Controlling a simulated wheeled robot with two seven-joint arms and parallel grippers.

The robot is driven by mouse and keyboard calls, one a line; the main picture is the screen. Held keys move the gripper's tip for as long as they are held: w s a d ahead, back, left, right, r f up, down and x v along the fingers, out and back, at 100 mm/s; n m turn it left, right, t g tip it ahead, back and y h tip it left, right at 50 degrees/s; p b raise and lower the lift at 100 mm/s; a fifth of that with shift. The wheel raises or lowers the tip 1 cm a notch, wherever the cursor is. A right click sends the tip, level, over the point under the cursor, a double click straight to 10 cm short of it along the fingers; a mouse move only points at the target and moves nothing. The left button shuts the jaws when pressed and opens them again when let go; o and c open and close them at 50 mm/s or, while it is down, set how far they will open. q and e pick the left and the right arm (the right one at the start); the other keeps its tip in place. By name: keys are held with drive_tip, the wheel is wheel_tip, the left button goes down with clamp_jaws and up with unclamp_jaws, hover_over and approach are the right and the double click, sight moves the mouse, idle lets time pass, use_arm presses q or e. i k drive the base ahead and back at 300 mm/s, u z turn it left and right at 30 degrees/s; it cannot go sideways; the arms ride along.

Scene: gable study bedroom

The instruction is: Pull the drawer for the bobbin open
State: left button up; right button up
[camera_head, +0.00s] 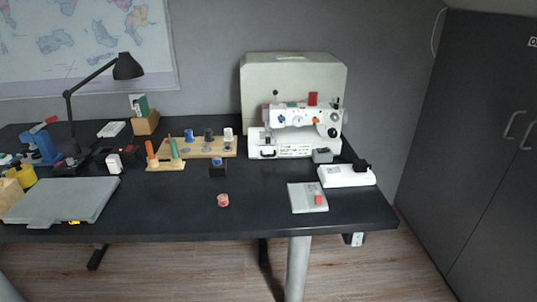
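A white sewing machine (296,130) stands at the back right of the black desk, in front of its pale case. A small dark handle (267,153) shows low on the left front of its base; it may belong to a drawer, which looks shut, but the detail is too small to be sure. A small red-and-white round piece (223,200), perhaps a bobbin or spool, sits on the desk front of centre. Neither of my grippers is in view.
The black desk (255,215) has free room around the round piece. A wooden spool rack (207,150) stands left of the machine. A white foot-pedal-like block (345,177) and a pale flat box (301,198) lie at the right. A grey board (62,200) lies left.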

sight(264, 151)
drive_tip(key=z, duration=2.15)
drive_tip(key=i, duration=1.75)
drive_tip(key=u, duration=3.4)
